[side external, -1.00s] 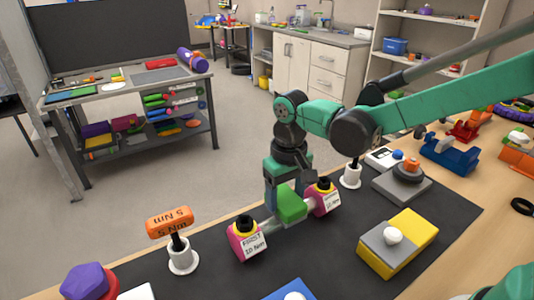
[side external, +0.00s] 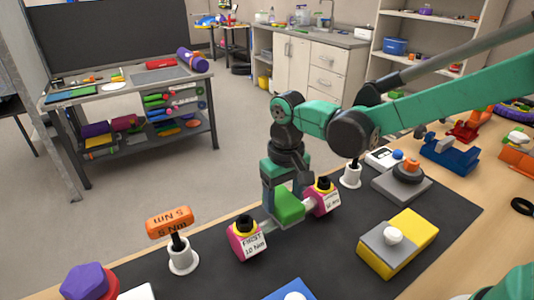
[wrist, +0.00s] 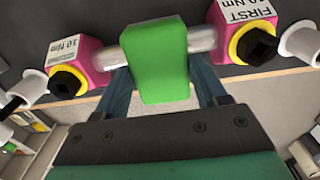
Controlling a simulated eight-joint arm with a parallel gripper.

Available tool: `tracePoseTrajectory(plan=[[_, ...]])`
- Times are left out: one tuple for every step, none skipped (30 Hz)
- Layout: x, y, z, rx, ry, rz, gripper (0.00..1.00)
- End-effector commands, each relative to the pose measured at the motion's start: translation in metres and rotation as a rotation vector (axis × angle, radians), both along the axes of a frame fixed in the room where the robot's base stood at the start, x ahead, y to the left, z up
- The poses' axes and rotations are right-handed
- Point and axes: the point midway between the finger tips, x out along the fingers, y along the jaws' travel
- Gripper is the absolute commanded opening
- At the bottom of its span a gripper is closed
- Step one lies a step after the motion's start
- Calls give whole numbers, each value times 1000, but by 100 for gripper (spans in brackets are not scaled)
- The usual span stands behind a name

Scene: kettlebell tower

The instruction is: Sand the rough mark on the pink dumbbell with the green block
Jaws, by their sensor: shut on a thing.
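The pink dumbbell (side external: 247,240) lies on the dark mat, with pink ends, yellow rings, black caps and white labels. Its silvery handle (side external: 267,222) also shows in the wrist view (wrist: 202,38). My gripper (side external: 287,196) points down over the handle, shut on the green block (side external: 289,208). The block covers the middle of the handle in the wrist view (wrist: 154,62) and appears to touch it; exact contact is hard to tell. I cannot make out the rough mark.
An orange 5 Nm piece (side external: 169,222) tops a white stand (side external: 183,258) at left. Another white stand (side external: 350,177) is behind the dumbbell's far end. A yellow and grey block (side external: 398,245) lies to the right. The dark mat (side external: 330,255) is bare between them.

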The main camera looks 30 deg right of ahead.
Motion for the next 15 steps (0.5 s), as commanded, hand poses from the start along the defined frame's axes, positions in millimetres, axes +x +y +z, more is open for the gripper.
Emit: tracePoseTrajectory(plan=[[0, 1, 0, 0, 0, 1, 23], [0, 2, 0, 0, 0, 0, 23], [0, 2, 0, 0, 0, 0, 23], [0, 2, 0, 0, 0, 0, 23], [0, 2, 0, 0, 0, -1, 23], [0, 2, 0, 0, 0, -1, 23], [0, 2, 0, 0, 0, -1, 23], [0, 2, 0, 0, 0, -1, 23], [0, 2, 0, 0, 0, -1, 23], [0, 1, 0, 0, 0, -1, 23], [0, 1, 0, 0, 0, -1, 23], [0, 0, 0, 0, 0, -1, 23], [0, -1, 0, 0, 0, -1, 23], [0, -2, 0, 0, 0, -2, 23], [0, -3, 0, 0, 0, -2, 23]])
